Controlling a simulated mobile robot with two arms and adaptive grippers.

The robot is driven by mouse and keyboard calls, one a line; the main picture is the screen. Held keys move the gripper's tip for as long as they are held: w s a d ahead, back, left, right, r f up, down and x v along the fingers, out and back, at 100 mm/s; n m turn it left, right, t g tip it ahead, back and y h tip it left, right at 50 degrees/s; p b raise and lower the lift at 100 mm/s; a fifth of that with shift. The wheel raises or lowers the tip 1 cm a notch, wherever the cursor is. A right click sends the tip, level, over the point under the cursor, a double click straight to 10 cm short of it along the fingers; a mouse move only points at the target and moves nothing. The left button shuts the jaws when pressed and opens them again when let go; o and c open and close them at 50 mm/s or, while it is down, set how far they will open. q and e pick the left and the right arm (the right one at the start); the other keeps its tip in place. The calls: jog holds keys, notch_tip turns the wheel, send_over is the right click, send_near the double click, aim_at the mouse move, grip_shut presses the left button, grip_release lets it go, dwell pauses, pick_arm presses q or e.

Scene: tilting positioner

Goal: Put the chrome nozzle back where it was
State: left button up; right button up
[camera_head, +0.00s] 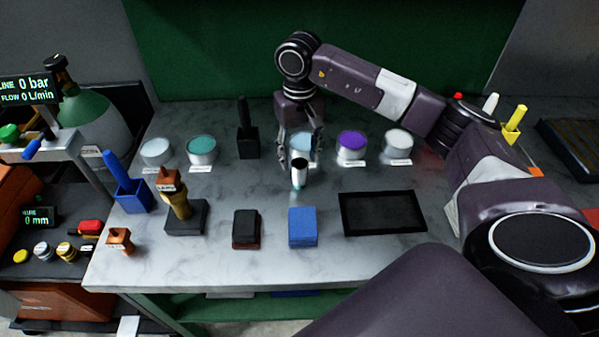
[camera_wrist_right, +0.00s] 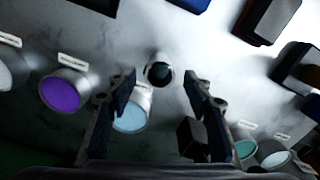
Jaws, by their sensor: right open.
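The chrome nozzle (camera_head: 299,177) stands upright on the marble worktop, in front of the light blue jar, with its dark round opening facing up. It also shows in the right wrist view (camera_wrist_right: 159,70), centred just past the fingertips. My right gripper (camera_head: 300,152) points down above and just behind the nozzle. Its fingers (camera_wrist_right: 160,86) are spread wide with nothing between them, and I see no contact with the nozzle. My left gripper is in neither view.
Jars of coloured powder, including a light blue one (camera_head: 301,143) and a purple one (camera_head: 351,146), line the back beside a black holder (camera_head: 248,142). Blue (camera_head: 302,227) and black (camera_head: 246,228) pads and a dark tray (camera_head: 383,213) lie in front. Bare marble surrounds the nozzle's front.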

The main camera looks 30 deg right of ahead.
notch_tip(320, 180, up, 6)
jog(key=shift+f+b, duration=0.25)
jog(key=shift+b, duration=0.3)
